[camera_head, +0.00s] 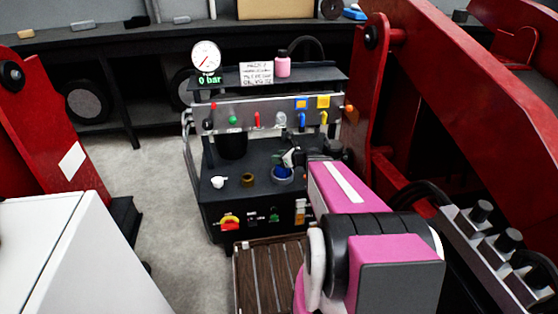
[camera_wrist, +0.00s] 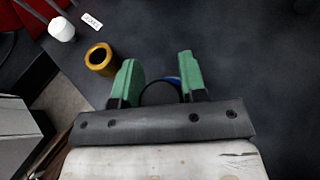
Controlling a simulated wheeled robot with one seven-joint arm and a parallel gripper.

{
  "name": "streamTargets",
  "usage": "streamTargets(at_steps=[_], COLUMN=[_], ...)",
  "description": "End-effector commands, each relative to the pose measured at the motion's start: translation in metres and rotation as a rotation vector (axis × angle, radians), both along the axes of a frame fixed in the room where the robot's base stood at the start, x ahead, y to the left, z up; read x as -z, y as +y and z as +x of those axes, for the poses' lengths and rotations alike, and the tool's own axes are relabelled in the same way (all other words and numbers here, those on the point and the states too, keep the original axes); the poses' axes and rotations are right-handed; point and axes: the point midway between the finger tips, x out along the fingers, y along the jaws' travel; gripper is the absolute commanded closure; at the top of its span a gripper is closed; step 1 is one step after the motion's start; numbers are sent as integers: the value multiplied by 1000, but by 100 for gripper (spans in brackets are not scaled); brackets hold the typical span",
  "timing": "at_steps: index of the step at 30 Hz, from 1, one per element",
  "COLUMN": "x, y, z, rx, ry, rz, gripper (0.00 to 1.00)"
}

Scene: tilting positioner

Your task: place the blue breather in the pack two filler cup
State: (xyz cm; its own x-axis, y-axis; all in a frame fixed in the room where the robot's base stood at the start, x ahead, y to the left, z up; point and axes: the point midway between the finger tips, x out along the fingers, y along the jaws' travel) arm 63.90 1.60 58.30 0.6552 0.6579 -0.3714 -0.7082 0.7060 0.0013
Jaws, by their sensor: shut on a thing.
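My gripper (camera_head: 290,158) is low over the black deck of the power unit, at its right side. In the wrist view its two green fingers (camera_wrist: 158,78) stand either side of a round dark thing with a blue edge, which I take as the blue breather (camera_wrist: 174,79). The breather (camera_head: 282,174) shows blue just below the gripper in the head view; its lower part is hidden. A brass-coloured open cup (camera_wrist: 101,58) stands on the deck to the left, apart from the fingers; it also shows in the head view (camera_head: 248,180). Which pack it belongs to is not readable.
A white cap or small cup (camera_wrist: 62,29) stands left of the brass cup, beside a small white label (camera_wrist: 91,21). Behind the deck is a valve panel (camera_head: 265,112) with coloured handles. A gauge (camera_head: 206,57) reads 0 bar. A red frame (camera_head: 380,120) rises close on the right.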

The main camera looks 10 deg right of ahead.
Motion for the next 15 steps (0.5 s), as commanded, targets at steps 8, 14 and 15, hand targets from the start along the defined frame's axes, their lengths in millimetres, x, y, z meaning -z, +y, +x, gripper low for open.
streamTargets(at_steps=[8, 14, 15], x=[12, 15, 15], y=[0, 0, 0], z=[0, 0, 0], rx=[0, 0, 0], ry=[-1, 0, -1], rz=[1, 0, -1], gripper=[100, 100, 55])
